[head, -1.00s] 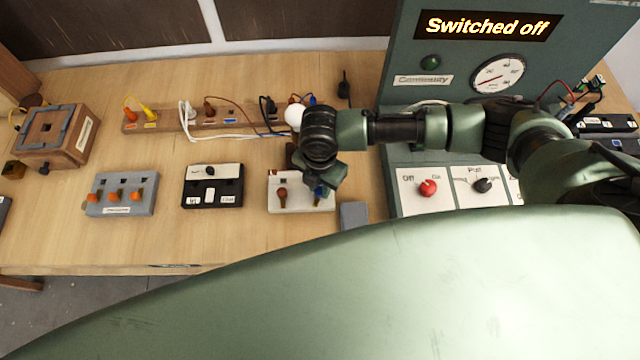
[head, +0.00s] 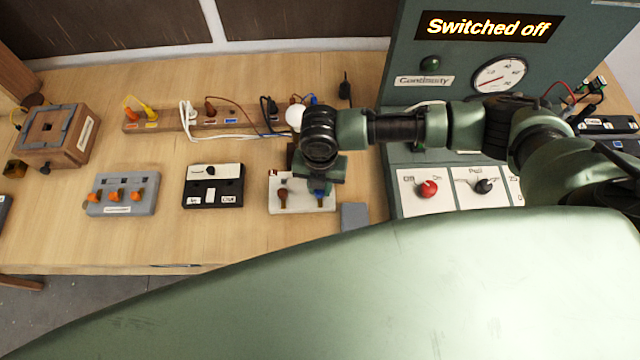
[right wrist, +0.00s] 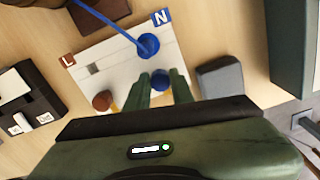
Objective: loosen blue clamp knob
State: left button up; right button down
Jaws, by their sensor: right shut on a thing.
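The white terminal block (head: 300,205) stands on the bench, marked L and N in the right wrist view (right wrist: 110,62). The blue clamp knob (right wrist: 160,80) is on its N side, with a blue wire (right wrist: 122,31) running into the block behind it. A brown knob (right wrist: 102,100) is on the L side and also shows in the head view (head: 283,193). My right gripper (right wrist: 161,84) is shut on the blue knob, one finger on each side. In the head view the right gripper (head: 320,183) partly hides the knob. My left gripper is not in view.
A grey block (head: 354,216) stands right of the terminal block. The black and white switch unit (head: 213,185) is to its left. The green test panel (head: 410,65) reads "Switched off". A white bulb (head: 295,117) and a wooden terminal rail (head: 172,121) are behind.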

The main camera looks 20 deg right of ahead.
jog(key=shift+w+r, duration=0.1)
jog(key=shift+r, duration=0.05)
jog(key=c, duration=1.2)
grip_release()
notch_tip(320, 180, up, 7)
jog(key=shift+f+b, duration=0.15)
jog(key=shift+b, duration=0.9)
jog(key=shift+r, duration=0.5)
